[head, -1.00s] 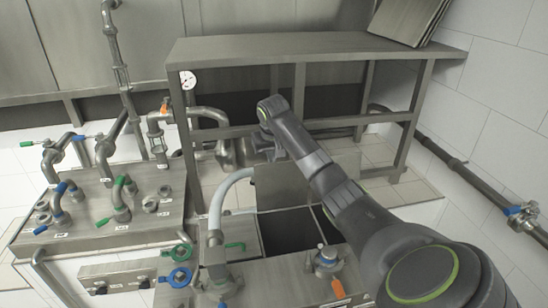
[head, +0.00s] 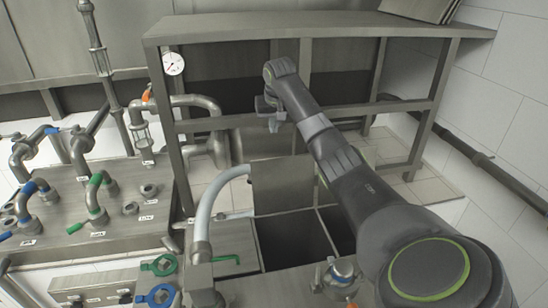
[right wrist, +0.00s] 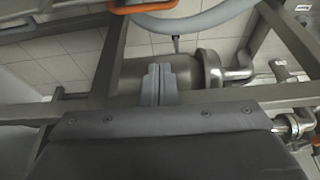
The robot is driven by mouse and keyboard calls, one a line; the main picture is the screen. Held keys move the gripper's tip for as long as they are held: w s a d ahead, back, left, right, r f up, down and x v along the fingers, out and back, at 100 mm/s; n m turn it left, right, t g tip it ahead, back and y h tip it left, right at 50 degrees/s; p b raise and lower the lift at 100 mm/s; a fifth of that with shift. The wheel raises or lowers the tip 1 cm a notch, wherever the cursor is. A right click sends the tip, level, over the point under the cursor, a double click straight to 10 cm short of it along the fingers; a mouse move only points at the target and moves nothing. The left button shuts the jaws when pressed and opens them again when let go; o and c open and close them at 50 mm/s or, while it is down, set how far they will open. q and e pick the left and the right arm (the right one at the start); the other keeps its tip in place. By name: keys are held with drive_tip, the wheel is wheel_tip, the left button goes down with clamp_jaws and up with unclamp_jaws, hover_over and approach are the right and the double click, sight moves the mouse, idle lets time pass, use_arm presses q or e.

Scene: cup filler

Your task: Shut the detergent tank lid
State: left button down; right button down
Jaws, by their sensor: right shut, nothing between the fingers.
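The detergent tank lid (head: 283,184) is a flat grey metal panel in the head view. It stands open, roughly upright, at the back edge of the dark square tank opening (head: 292,240). My right gripper (head: 273,124) is beyond and above the lid's top edge, with a visible gap in the picture. Its fingers are shut and empty, and they also show pressed together in the right wrist view (right wrist: 158,85). My left gripper is not in view.
A metal frame table (head: 320,24) stands behind the tank, its top above my gripper. A curved pale hose (head: 207,208) rises left of the lid. Pipes and coloured valves (head: 95,195) crowd the left.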

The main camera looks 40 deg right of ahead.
drive_tip(key=p+x, duration=0.2)
drive_tip(key=x, duration=0.8)
drive_tip(key=shift+s+a+f+p, duration=0.1)
drive_tip(key=shift+s+a+p, duration=0.35)
drive_tip(key=shift+s+p, duration=0.4)
drive_tip(key=shift+s+a+f+p, duration=0.15)
drive_tip(key=shift+s+a+p, duration=0.3)
drive_tip(key=shift+s+p, duration=0.35)
drive_tip(key=shift+w+d+f, duration=0.1)
drive_tip(key=shift+d, duration=0.05)
